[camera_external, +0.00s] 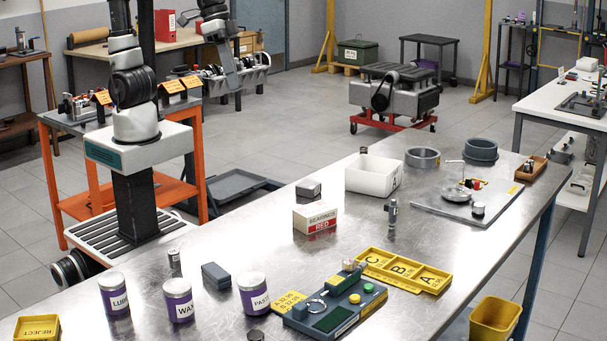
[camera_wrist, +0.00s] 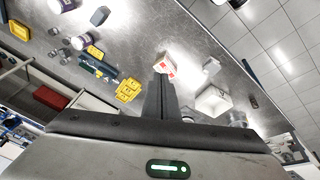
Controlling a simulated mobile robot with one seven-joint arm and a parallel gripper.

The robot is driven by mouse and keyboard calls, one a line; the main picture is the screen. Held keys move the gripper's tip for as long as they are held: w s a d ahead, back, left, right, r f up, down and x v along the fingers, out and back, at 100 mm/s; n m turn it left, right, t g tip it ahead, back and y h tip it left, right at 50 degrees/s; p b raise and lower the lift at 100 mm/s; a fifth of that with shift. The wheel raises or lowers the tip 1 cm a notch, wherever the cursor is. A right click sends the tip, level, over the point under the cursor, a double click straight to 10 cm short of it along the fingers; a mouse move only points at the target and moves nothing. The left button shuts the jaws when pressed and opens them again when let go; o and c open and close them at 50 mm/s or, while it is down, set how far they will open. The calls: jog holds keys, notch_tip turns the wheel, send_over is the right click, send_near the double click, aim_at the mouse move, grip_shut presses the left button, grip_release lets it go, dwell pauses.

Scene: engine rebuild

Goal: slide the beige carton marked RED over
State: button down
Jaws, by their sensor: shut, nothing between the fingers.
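The beige carton (camera_external: 315,218), with a red band reading RED below the word BEARINGS, sits upright on the steel bench near its left edge. In the wrist view the carton (camera_wrist: 168,61) shows just beyond my fingertips. My gripper (camera_wrist: 160,78) is shut with nothing between its fingers. In the external view my arm hangs at upper left, behind the bench, and its end looks well above and apart from the carton.
A small grey box (camera_external: 308,189) and a white bin (camera_external: 373,176) stand behind the carton. A metal cylinder part (camera_external: 392,217) stands to its right. A yellow A-B-C tray (camera_external: 405,270) lies in front. Bare steel lies left of the carton.

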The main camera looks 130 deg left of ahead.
jog(key=w+a+f+n+g+b, duration=0.25)
jog(key=w+a+f+n, duration=0.65)
jog(key=w+a+f, duration=0.6)
jog(key=w+a+f+n, duration=0.1)
jog(key=f, duration=0.5)
jog(key=w+a+f+n+g, duration=0.1)
jog(key=a+f, duration=0.1)
jog(key=f, duration=0.4)
jog(key=w+a+f+n, duration=0.1)
jog(key=f, duration=0.5)
jog(key=shift+w+a+f, duration=0.2)
jog(key=shift+a+f, duration=0.1)
jog(key=shift+a, duration=0.1)
jog(key=d, duration=0.3)
jog(key=shift+d+p, duration=0.15)
jog(key=shift+p, duration=0.2)
jog(key=shift+d+f, duration=0.15)
jog(key=shift+d, duration=0.25)
